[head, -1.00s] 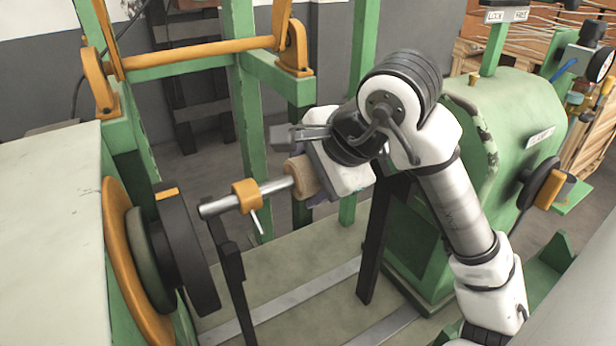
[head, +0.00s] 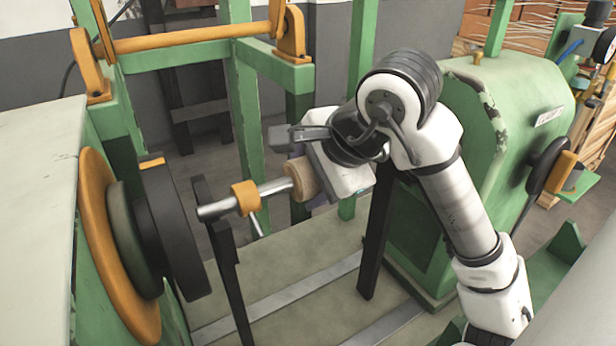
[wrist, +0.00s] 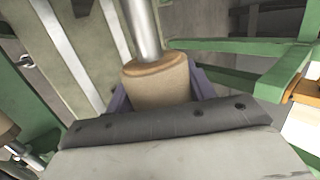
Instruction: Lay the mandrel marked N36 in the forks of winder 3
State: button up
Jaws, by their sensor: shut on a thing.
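The mandrel (head: 274,188) is a steel shaft with an orange collar near its left end and a tan barrel. My gripper (head: 312,172) is shut on the tan barrel, which also shows between the purple fingers in the wrist view (wrist: 157,82). No N36 mark is readable. The shaft lies roughly level. Its left end is at the top of the left black fork post (head: 228,270), with a prong showing behind and above the shaft. I cannot tell whether it touches. The right black post (head: 375,240) stands below my wrist; its top is hidden.
A black and orange faceplate (head: 165,230) of the green machine is close to the shaft's left end. A green housing (head: 500,130) stands at the right. A green frame with an orange bar (head: 195,45) is behind. In the wrist view, another tan barrel (wrist: 8,130) shows at lower left.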

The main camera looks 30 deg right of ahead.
jog(key=shift+s+a+f+b, duration=0.1)
jog(key=shift+f+b, duration=0.35)
jog(key=shift+b, duration=0.35)
dwell(0.9)
jog(key=o, duration=1.6)
jog(key=shift+a+r, duration=0.1)
